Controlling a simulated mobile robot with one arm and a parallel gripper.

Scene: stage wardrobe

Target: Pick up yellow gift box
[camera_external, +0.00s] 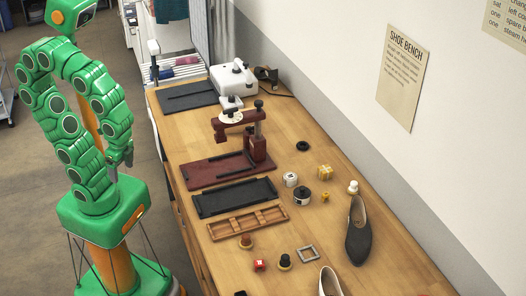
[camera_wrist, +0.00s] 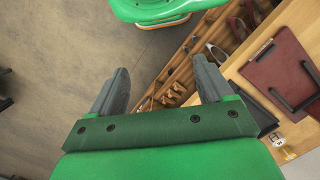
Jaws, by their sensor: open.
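The yellow gift box (camera_external: 325,172) is a small cube with lighter bands. It sits on the wooden bench near the wall side, right of a small white container. My gripper (camera_external: 123,158) hangs beside my body, left of the bench and well away from the box. In the wrist view my gripper (camera_wrist: 160,80) is open, with its two grey fingers apart and nothing between them.
The wooden bench (camera_external: 178,125) holds a dark red press (camera_external: 225,172), a black tray (camera_external: 233,197), a wooden compartment tray (camera_external: 247,222) and a white machine (camera_external: 233,78). A dark pot (camera_external: 302,197), a small yellow piece (camera_external: 325,197) and a dark shoe (camera_external: 358,240) are near the box.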

